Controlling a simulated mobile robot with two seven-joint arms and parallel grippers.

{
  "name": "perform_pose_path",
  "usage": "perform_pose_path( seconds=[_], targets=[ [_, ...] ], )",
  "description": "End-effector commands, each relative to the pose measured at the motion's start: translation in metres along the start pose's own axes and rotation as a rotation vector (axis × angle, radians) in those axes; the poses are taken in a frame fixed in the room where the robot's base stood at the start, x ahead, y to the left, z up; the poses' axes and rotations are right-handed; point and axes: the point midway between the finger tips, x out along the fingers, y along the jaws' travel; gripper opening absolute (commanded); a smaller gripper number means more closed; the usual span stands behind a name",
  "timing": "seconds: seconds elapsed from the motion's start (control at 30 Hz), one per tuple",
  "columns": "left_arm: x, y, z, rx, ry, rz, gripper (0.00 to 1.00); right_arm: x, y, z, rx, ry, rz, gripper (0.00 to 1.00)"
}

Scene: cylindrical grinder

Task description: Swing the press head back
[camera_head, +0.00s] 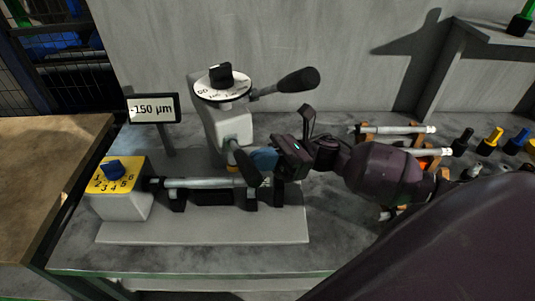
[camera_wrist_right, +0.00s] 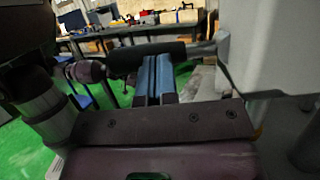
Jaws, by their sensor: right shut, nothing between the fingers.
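The press head (camera_head: 228,125) is a light grey upright block on the grinder, with a white dial and black knob (camera_head: 221,76) on top. A black-gripped lever (camera_head: 297,81) sticks out to its right from the dial. A second dark handle (camera_head: 246,166) hangs at the front, low on the head. My right gripper (camera_head: 264,159) has blue fingertips, shut and empty, right beside this lower handle. In the right wrist view, the shut blue fingers (camera_wrist_right: 153,80) reach to a black handle (camera_wrist_right: 150,55) on a metal rod; I cannot tell whether they touch. My left gripper is not in view.
A shaft (camera_head: 205,183) lies across the grinder's grey base, beside a yellow dial box (camera_head: 118,176) with a blue knob. A "-150 µm" display (camera_head: 153,108) stands behind. Shafts on orange holders (camera_head: 398,129) and coloured pegs (camera_head: 490,141) are at right.

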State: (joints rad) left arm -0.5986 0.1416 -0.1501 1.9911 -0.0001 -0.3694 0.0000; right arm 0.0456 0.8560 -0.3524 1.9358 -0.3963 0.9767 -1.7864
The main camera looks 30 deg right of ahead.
Motion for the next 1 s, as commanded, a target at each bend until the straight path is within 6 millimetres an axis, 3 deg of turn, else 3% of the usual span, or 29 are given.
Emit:
perform_pose_path(
  seconds=[0.27,0.6,1.0],
  targets=[
    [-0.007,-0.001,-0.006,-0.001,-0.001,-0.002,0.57,0.045,0.002,-0.012,-0.054,-0.008,-0.161,0.0],
    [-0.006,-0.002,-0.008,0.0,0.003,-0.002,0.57,0.094,-0.009,-0.029,-0.106,-0.004,-0.321,0.0],
    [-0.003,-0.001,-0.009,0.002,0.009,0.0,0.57,0.115,-0.016,-0.036,-0.104,-0.002,-0.319,0.0]
  ],
)
